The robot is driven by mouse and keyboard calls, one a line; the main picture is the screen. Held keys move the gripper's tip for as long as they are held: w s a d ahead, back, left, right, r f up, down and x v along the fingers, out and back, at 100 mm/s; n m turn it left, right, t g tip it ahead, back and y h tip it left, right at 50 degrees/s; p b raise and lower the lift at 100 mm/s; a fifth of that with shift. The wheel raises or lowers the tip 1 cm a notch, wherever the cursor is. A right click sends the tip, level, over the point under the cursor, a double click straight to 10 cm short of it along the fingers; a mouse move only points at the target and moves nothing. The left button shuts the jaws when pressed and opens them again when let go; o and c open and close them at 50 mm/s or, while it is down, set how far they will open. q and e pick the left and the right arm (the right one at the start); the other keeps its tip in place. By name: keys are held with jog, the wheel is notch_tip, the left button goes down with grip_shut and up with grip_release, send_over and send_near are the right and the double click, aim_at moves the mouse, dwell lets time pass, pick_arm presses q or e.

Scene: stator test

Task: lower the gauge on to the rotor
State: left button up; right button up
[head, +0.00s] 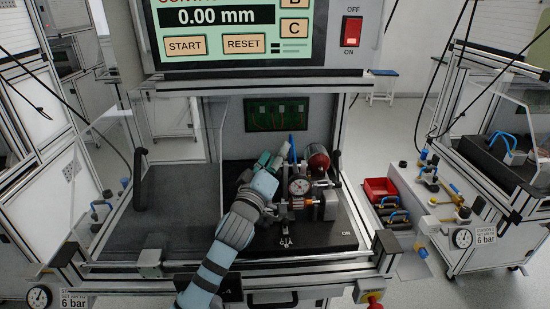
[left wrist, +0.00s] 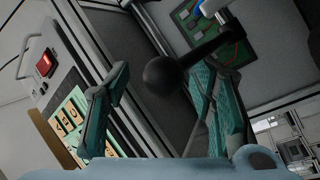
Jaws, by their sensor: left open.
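The dial gauge (head: 299,186) has a round white face and stands on the test fixture on the black plate. A small orange-and-silver part, probably the rotor (head: 309,203), sits just below and right of it; the gap between them is too small to judge. My left gripper (head: 273,158) is at the fixture's left side, behind my wrist. In the left wrist view its teal fingers (left wrist: 160,100) are spread apart. A black ball knob (left wrist: 165,76) on a dark lever shows between them, with no finger clearly touching it. My right gripper is not in view.
A blue upright handle (head: 293,150) and a red cylinder (head: 318,160) stand behind the gauge. A green circuit board (head: 277,114) is on the back wall. A display panel (head: 230,30) reads 0.00 mm. The grey bench area (head: 180,200) at left is clear.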

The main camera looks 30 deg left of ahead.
pick_arm(q)
jog(key=shift+s+a+r, duration=0.1)
jog(key=shift+s+a, duration=0.1)
jog(key=shift+a, duration=0.05)
jog(key=v, duration=1.2)
